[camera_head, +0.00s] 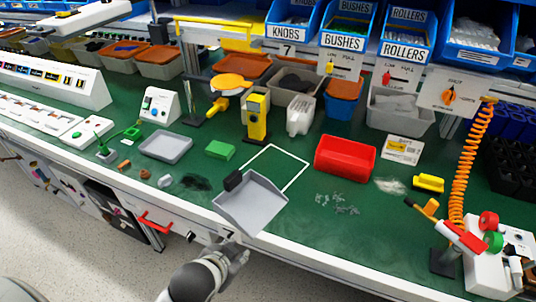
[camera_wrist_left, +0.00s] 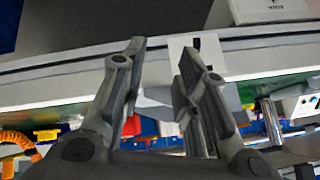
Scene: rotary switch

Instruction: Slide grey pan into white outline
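The grey pan (camera_head: 252,205), a shallow tray with a black block-like handle (camera_head: 233,181) at its far left corner, lies at the front of the green bench top. Its near side reaches the bench's white front edge. The white outline (camera_head: 307,166) is just beyond it, and the pan covers its near part. My left gripper (camera_head: 232,250) is below and in front of the pan, near the bench edge, apart from the pan as far as I can tell. In the left wrist view its two fingers (camera_wrist_left: 161,52) are spread with nothing held between them. My right gripper is not in view.
A red bin (camera_head: 345,157) stands right of the outline, a green block (camera_head: 220,150) left of it and a yellow device (camera_head: 257,117) behind it. A grey tray (camera_head: 166,146) lies further left. Small clear pieces (camera_head: 338,204) lie to the right.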

